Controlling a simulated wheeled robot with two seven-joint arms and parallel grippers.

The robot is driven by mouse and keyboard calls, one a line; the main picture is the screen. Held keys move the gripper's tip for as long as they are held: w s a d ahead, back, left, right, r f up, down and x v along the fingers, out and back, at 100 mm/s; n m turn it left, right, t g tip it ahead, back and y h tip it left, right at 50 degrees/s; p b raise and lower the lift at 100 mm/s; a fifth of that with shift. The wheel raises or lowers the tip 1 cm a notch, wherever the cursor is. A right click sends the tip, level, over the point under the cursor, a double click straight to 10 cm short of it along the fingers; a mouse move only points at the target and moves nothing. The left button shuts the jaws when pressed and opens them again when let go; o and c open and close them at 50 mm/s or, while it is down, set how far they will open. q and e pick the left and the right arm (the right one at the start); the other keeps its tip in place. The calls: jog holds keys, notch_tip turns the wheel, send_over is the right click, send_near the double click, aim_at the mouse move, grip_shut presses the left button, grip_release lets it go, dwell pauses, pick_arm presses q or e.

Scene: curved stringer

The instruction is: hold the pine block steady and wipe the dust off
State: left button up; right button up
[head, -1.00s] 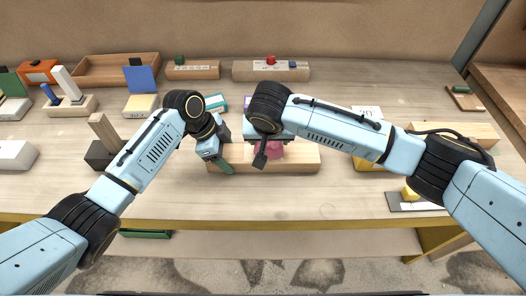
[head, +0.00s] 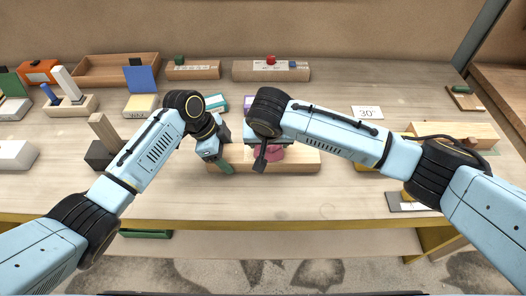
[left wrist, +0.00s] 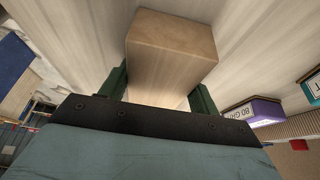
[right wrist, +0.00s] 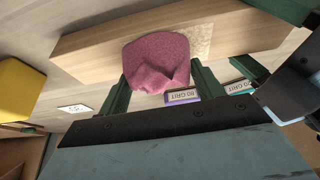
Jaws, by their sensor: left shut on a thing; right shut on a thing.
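The pine block (head: 304,160) lies lengthwise near the front of the bench. My left gripper (head: 222,164) is shut on its left end, with a green finger on either side in the left wrist view, where the block's end face (left wrist: 172,38) shows. My right gripper (head: 262,158) is shut on a crumpled pink cloth (right wrist: 155,65), which rests on the block's top. In the right wrist view, a pale speckled dust patch (right wrist: 200,38) shows on the block beside the cloth, on the side toward my left gripper. My right arm partly hides the block and cloth in the head view.
Sanding blocks with grit labels (right wrist: 182,97) stand close behind the pine block. A dark block with an upright wooden post (head: 103,140) stands at left. A 30° card (head: 367,112) lies behind my right arm. The bench front (head: 300,205) is clear.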

jog(key=shift+a, duration=0.15)
jog(key=shift+a, duration=1.35)
jog(key=shift+d, duration=0.1)
jog(key=shift+d+f, duration=0.1)
jog(key=shift+d, duration=1.35)
jog(key=shift+a, duration=0.1)
jog(key=shift+a, duration=1.5)
